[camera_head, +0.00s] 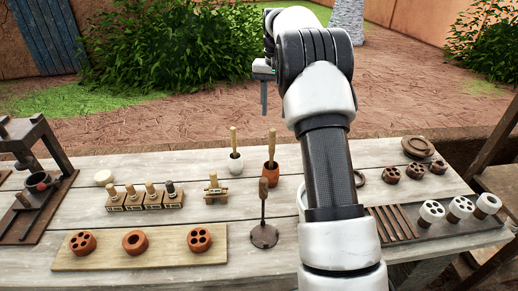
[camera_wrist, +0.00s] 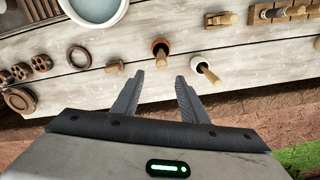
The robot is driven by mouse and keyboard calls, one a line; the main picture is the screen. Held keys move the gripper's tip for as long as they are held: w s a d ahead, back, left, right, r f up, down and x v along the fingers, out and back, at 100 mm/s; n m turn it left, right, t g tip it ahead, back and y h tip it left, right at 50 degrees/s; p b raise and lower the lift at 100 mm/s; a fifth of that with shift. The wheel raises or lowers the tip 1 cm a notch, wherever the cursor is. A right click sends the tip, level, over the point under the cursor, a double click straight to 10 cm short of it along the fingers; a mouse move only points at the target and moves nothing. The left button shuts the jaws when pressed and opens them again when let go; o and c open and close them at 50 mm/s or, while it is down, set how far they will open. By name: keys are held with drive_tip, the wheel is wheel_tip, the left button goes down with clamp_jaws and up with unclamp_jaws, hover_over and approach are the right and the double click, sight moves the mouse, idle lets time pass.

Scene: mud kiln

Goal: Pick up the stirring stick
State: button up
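Two small pots with light wooden sticks standing tilted in them are on the table: a terracotta pot (camera_head: 271,174) with a stick (camera_head: 272,142), and a white pot (camera_head: 235,166) with a stick (camera_head: 233,137). Which is the stirring stick I cannot tell. In the wrist view the terracotta pot's stick (camera_wrist: 161,60) lies just beyond and between my fingertips, and the white pot's stick (camera_wrist: 211,75) is to their right. My gripper (camera_wrist: 160,77) is open and empty, apart from both sticks. In the head view it is partly hidden by my arm.
A dark disc with an upright handle (camera_head: 263,235) stands in front of the pots. Wooden stamps (camera_head: 153,197) and a small stand (camera_head: 215,189) are to the left. Clay pieces sit on a board (camera_head: 160,258).

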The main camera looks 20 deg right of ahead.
approach(272, 151)
drive_tip(key=f, duration=0.2)
drive_tip(key=w+f, duration=0.1)
drive_tip(key=d+f, duration=0.1)
drive_tip(key=f, duration=0.1)
drive_tip(key=shift+w+f, duration=0.3)
drive_tip(key=shift+s+a+f, duration=0.15)
drive_tip(key=shift+a+f, duration=0.05)
drive_tip(key=shift+f, duration=1.2)
drive_tip(key=shift+s+a+f, duration=0.1)
drive_tip(key=shift+a+f, duration=0.05)
drive_tip(key=shift+f, duration=1.2)
clamp_jaws()
